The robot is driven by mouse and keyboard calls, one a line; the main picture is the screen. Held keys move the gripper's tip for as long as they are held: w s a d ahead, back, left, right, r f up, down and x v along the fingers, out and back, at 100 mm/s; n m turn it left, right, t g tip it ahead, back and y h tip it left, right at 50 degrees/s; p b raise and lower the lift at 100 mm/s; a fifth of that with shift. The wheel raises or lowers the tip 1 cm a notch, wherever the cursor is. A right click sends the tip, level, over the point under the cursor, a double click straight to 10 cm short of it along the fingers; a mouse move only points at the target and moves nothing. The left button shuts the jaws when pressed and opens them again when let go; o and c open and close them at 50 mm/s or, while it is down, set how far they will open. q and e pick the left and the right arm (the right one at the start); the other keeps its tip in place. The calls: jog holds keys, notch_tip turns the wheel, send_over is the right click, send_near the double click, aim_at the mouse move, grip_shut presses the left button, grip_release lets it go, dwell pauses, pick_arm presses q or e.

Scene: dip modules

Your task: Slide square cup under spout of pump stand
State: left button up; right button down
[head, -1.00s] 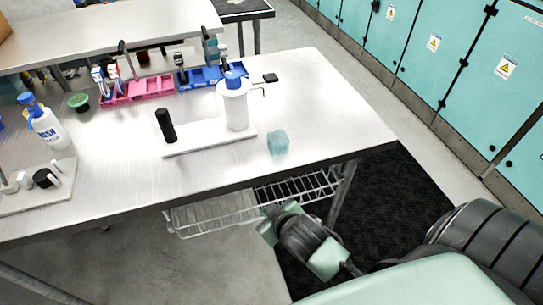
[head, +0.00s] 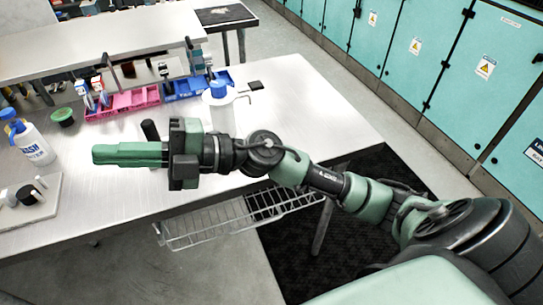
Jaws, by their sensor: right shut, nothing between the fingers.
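The pump stand's white bottle (head: 222,117), with a blue top, stands upright on the table. Its thin spout (head: 243,98) points right. My right gripper (head: 122,154) is shut and empty. Most of the stand's base is hidden too. My left gripper is not in view.
A wash bottle (head: 33,143) stands at the left, with a white board (head: 22,215) holding small parts in front of it. Pink (head: 125,103) and blue (head: 185,88) bins line the back. The table's right part (head: 320,110) is clear. A wire shelf (head: 215,222) hangs below.

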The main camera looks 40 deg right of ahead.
jog(key=s+d+f+n+g+h, duration=0.1)
jog(key=d+f+n+g+h, duration=0.2)
jog(key=d+f+h, duration=0.3)
jog(key=d+f+n+g+h, duration=0.3)
jog(key=f+g+h, duration=0.15)
jog(key=f, duration=0.35)
jog(key=w+d+m+h, duration=0.25)
jog(key=d+h, duration=0.75)
jog(key=d, duration=1.1)
jog(key=shift+m+t, duration=0.25)
jog(key=shift+t, duration=0.2)
jog(key=f+p, duration=0.1)
jog(key=f, duration=0.2)
jog(key=w+f+p, duration=0.1)
jog(key=f, duration=0.2)
jog(key=w+d+f+p, duration=0.1)
jog(key=f, duration=0.3)
jog(key=shift+w+d+p, duration=0.1)
jog(key=shift+w+p, duration=0.05)
jog(key=shift+p, duration=0.2)
jog(key=shift+w+d, duration=0.1)
jog(key=shift+w, duration=0.25)
